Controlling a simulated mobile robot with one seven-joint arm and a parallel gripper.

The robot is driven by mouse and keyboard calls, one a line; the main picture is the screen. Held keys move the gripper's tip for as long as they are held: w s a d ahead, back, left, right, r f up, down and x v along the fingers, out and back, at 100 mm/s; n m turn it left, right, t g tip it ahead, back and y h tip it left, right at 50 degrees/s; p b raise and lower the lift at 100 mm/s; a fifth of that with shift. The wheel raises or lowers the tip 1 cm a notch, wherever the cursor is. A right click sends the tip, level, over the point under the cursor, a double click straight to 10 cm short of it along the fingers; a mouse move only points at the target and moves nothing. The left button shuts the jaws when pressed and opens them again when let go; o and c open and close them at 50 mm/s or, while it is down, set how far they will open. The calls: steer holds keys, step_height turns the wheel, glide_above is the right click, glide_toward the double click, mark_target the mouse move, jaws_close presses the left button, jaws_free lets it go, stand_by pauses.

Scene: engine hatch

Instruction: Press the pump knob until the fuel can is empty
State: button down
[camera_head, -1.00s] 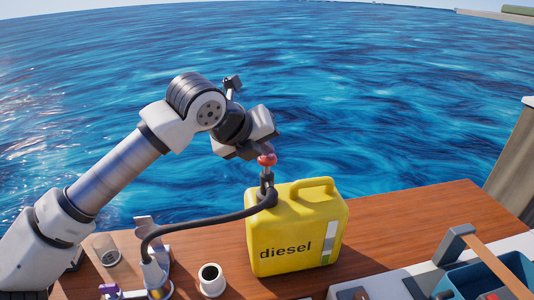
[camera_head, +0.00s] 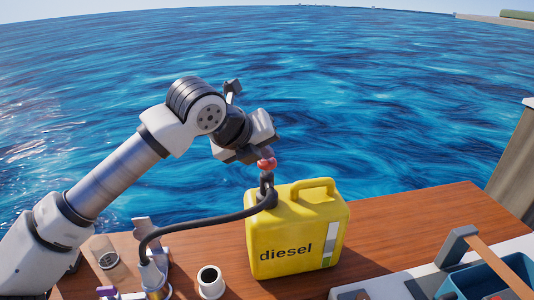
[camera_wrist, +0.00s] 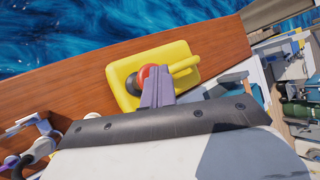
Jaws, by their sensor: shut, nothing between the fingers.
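The yellow fuel can (camera_head: 295,225), marked "diesel", stands upright on the wooden deck. A strip (camera_head: 329,245) on its side is mostly white, with a little green at the bottom. The pump on its top carries the red pump knob (camera_head: 267,164). My gripper (camera_head: 265,153) is shut and empty, pointing down with its fingertips at the top of the knob, seemingly touching it. In the wrist view the closed fingers (camera_wrist: 154,90) cover part of the red knob (camera_wrist: 147,71), above the yellow can (camera_wrist: 119,83).
A dark hose (camera_head: 190,222) runs from the pump to a fitting on the left. A blue bin (camera_head: 490,280) is at the right. Water lies beyond the deck edge.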

mark_target(264, 163)
steer(key=shift+f+b, duration=0.5)
stand_by(0.4)
steer(key=shift+r, duration=0.1)
steer(key=shift+r+p, duration=0.75)
steer(key=shift+r, duration=1.25)
steer(key=shift+r+p, duration=1.15)
steer(key=shift+r, duration=1.35)
